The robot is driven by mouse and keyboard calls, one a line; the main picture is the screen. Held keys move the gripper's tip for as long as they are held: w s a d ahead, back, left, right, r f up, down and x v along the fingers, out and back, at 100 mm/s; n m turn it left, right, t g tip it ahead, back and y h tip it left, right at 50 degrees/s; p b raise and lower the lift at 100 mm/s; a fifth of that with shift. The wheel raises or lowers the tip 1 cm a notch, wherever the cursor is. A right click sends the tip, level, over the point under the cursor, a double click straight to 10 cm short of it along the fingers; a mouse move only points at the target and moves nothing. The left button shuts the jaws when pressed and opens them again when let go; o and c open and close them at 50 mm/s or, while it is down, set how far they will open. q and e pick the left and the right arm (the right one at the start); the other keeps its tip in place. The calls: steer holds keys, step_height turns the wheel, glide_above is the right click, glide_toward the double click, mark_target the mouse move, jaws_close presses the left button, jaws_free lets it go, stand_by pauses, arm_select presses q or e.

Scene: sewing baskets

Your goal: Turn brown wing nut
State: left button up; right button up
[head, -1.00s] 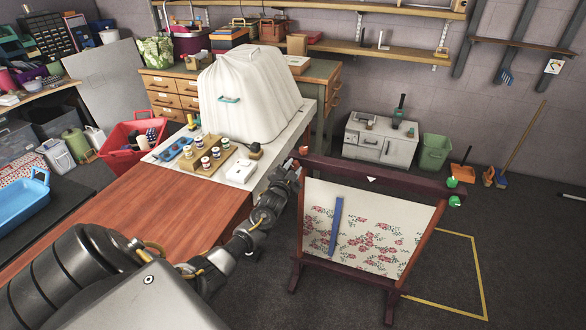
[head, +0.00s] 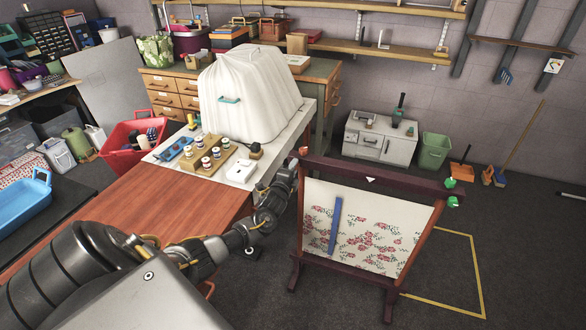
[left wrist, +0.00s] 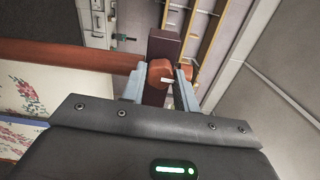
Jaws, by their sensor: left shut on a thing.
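The brown wing nut (head: 304,150) is a small orange-brown knob at the top left corner of the dark wooden frame (head: 375,172). My left gripper (head: 297,168) is at that corner, just below the knob in the head view. In the left wrist view, the wing nut (left wrist: 160,72) is between the two grey fingers of my left gripper (left wrist: 160,88), which is shut on it. The dark red-brown post (left wrist: 158,45) lies behind it. The fingers hide part of the nut. My right gripper is in neither view.
A flowered cloth (head: 365,235) with a blue strip (head: 335,226) is stretched in the frame. Green knobs (head: 450,182) sit at its right end. A brown table (head: 140,215) is to the left. The floor at right is mostly clear.

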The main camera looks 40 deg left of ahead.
arm_select(q)
steer(key=shift+m+p, duration=2.25)
steer(key=shift+m, duration=6.35)
steer(key=shift+f, duration=0.1)
steer(key=o, duration=1)
steer(key=v, duration=1.1)
steer(key=shift+p, duration=0.3)
steer(key=shift+w, duration=0.1)
